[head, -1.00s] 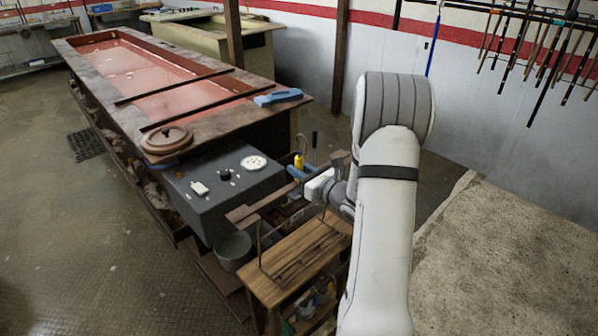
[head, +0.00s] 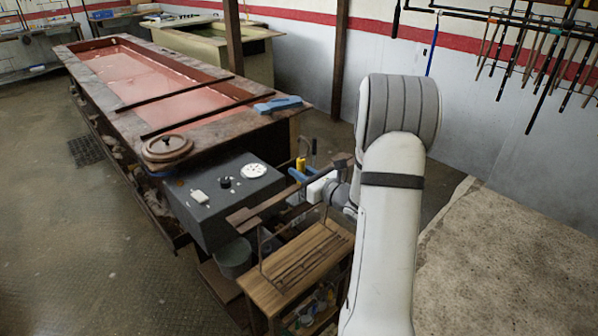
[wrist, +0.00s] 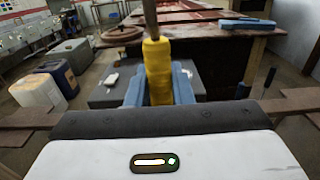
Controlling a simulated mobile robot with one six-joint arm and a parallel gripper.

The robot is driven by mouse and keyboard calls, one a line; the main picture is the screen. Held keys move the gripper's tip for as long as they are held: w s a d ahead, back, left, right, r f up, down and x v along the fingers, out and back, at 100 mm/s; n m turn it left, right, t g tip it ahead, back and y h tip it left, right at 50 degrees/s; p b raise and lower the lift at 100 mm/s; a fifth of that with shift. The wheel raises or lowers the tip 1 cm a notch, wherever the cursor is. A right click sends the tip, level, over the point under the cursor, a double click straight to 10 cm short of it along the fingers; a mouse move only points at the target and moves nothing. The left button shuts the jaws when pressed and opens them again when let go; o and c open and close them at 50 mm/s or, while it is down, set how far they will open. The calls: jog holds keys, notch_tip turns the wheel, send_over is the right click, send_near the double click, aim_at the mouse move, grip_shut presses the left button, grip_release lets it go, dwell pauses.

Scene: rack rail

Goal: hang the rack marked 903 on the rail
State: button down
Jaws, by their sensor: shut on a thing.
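My gripper (head: 302,175) is shut on a yellow sleeve around an upright rod. In the wrist view the blue fingers (wrist: 132,92) stand on both sides of the yellow sleeve (wrist: 157,70), and the dark rod rises out of its top. This seems to be the handle of the rack; no number 903 is readable and the rest of the rack is hidden. A brown flat bar (head: 258,208) runs beside and behind my gripper, above a wooden stand. I cannot tell whether it is the rail, or whether the rack touches it.
A wooden slatted stand (head: 262,290) is below, with a thin dark frame on or over it. A dark grey box (head: 208,207) with small items and a grey bucket (head: 234,262) are to the left. Behind is a long red-filled tank (head: 183,77). Open floor lies left.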

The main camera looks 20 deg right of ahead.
jog(key=v, duration=0.8)
jog(key=shift+b, duration=0.45)
jog(key=shift+s, duration=0.15)
